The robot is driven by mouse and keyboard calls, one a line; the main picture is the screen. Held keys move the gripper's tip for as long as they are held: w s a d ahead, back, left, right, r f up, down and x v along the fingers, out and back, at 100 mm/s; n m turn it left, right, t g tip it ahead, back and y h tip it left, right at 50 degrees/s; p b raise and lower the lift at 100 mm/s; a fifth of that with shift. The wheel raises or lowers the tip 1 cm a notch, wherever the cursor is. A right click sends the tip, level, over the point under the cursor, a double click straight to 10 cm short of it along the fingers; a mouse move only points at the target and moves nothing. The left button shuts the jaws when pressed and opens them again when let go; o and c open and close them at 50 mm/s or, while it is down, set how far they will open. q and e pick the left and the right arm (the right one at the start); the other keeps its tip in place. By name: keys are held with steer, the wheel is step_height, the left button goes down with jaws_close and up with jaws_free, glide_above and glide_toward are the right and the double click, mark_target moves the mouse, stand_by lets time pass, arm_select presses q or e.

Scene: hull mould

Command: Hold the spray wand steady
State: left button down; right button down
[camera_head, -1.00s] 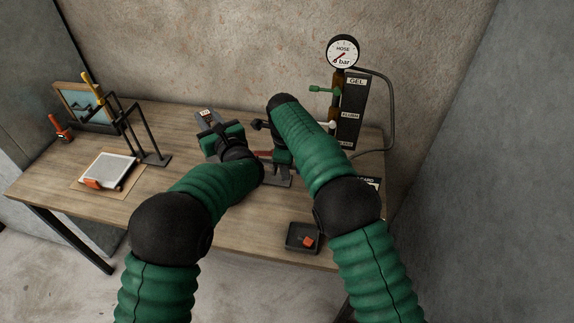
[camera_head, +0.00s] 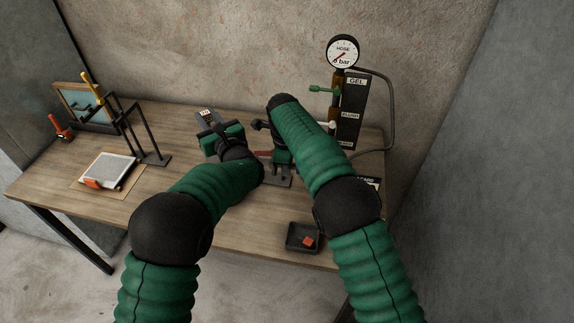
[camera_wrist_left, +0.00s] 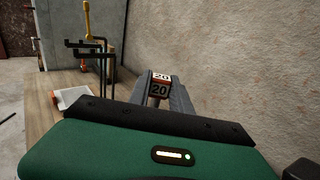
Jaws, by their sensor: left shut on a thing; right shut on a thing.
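My left gripper (camera_head: 207,124) reaches over the back middle of the table. In the left wrist view, a small block marked 20 (camera_wrist_left: 160,88) sits between two grey pieces that look like its closed fingers (camera_wrist_left: 176,97). My right gripper (camera_head: 277,166) points down just to the right of it, behind my right arm. It is shut, but what it holds is hidden. A red piece (camera_head: 262,153) shows beside it, above a grey plate (camera_head: 277,182). I cannot clearly make out the spray wand; my arms and grippers cover that area.
A pressure gauge (camera_head: 342,50) and a black panel labelled GEL (camera_head: 354,95) stand at the right back, with a hose (camera_head: 391,110). A black rack (camera_head: 150,135) and a white-topped pad (camera_head: 111,170) are at left.

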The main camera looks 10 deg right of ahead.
stand_by(0.6)
arm_select(q)
steer(key=shift+r+m+t+h, duration=0.4)
steer(key=shift+r+m+h, duration=0.1)
steer(key=shift+h, duration=0.2)
steer(key=shift+s+d+r+m+t+h, duration=0.15)
steer(key=shift+m+t+h, duration=0.15)
steer(key=shift+m+h, duration=0.25)
steer(key=shift+s+m+h, duration=0.4)
steer(key=shift+m+h, duration=0.05)
steer(key=shift+h, duration=0.5)
steer(key=shift+f, duration=0.2)
steer(key=shift+f, duration=2.8)
steer(key=shift+f, duration=1.6)
steer(key=c, duration=1.1)
jaws_free()
